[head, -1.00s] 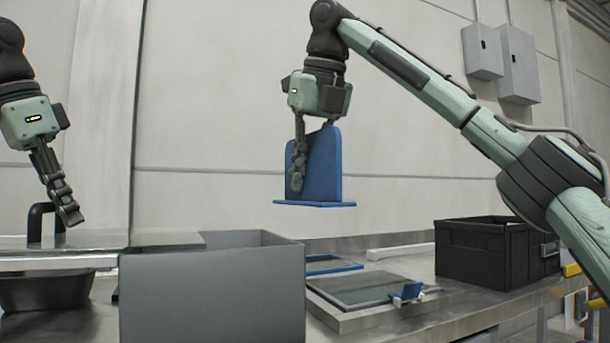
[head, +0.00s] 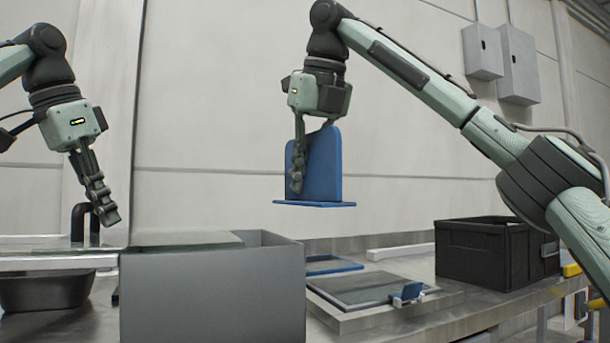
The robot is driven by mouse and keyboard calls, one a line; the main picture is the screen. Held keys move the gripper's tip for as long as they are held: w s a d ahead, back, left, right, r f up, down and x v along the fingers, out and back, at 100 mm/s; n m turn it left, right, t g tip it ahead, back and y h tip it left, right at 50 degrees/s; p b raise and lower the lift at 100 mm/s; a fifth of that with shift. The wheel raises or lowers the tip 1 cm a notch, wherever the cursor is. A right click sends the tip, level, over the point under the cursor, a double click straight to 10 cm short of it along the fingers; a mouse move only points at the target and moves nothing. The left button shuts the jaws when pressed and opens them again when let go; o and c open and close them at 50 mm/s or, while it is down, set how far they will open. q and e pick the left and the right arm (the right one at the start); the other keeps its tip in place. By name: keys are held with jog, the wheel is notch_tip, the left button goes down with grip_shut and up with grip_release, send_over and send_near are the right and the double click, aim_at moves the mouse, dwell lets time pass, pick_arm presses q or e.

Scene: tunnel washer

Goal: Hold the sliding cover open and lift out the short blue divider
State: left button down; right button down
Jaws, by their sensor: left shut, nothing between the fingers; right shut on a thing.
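The blue divider (head: 322,170), an upright panel with a flat flange at its bottom, hangs in the air above and right of the grey bin. My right gripper (head: 297,186) is shut on its left side. The sliding cover (head: 190,241) is a glassy flat plate at the left, reaching over part of the grey bin (head: 212,296). Its black handle (head: 77,224) stands up near its left part. My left gripper (head: 108,214) is shut and empty, its fingertips just right of the handle; I cannot tell whether they touch. The bin's inside is hidden.
A black crate (head: 487,262) stands at the right of the metal bench. A framed flat panel with a blue clip (head: 412,291) and another blue-edged panel (head: 332,264) lie between bin and crate.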

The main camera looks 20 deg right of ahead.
pick_arm(q)
jog(key=shift+d, duration=3.1)
jog(key=shift+d, duration=2.05)
